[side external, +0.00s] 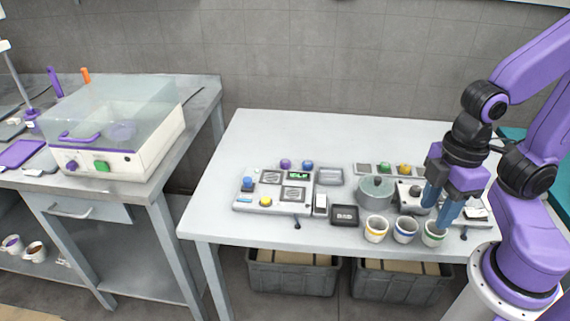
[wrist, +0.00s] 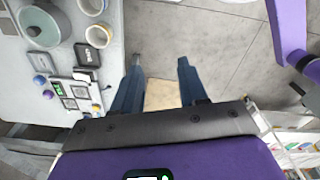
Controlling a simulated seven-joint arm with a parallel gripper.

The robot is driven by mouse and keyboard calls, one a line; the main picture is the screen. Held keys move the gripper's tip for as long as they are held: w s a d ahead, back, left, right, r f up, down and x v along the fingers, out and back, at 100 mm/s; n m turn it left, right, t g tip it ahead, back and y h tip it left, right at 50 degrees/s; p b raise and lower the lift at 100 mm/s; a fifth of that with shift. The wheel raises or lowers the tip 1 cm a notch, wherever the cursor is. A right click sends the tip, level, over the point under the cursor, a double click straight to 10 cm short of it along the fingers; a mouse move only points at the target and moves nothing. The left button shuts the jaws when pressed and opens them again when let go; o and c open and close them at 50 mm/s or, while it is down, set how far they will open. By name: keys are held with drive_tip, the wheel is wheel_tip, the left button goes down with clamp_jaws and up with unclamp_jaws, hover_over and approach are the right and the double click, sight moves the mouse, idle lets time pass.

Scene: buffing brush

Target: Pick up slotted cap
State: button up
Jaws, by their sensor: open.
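I cannot make out a part that is clearly the slotted cap in either view; the small parts on the white table (side external: 262,136) are too small to tell apart. My gripper (side external: 438,215) points down near the table's right front, its blue fingers close to the rim of a green-striped cup (side external: 434,238). The fingers partly hide what is behind them. In the wrist view my gripper (wrist: 160,68) is open, with nothing between its fingers. Below them are the floor and a tan patch (wrist: 159,94); the table is at the left.
Two more cups, yellow-striped (side external: 376,234) and blue-striped (side external: 405,232), stand left of the green-striped one. A lidded grey pot (side external: 375,191) stands behind them. A panel with knobs (side external: 268,204) is further left. Dark bins (side external: 292,274) sit under the table. The table's back is clear.

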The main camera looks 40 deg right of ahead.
drive_tip(key=o, duration=0.5)
drive_tip(key=shift+w, duration=0.1)
drive_tip(key=w+a+m+t, duration=0.1)
drive_tip(key=w+a+m, duration=0.35)
drive_tip(key=w, duration=0.75)
drive_tip(key=m+t+h, duration=0.2)
drive_tip(key=m+t, duration=0.1)
drive_tip(key=m, duration=1)
hover_over(285, 161)
drive_tip(key=s+a, duration=0.3)
drive_tip(key=s, duration=0.4)
wheel_tip(285, 161, down, 8)
drive_tip(key=x, duration=1.7)
drive_tip(key=shift+w+d, duration=0.15)
drive_tip(key=shift+d, duration=0.1)
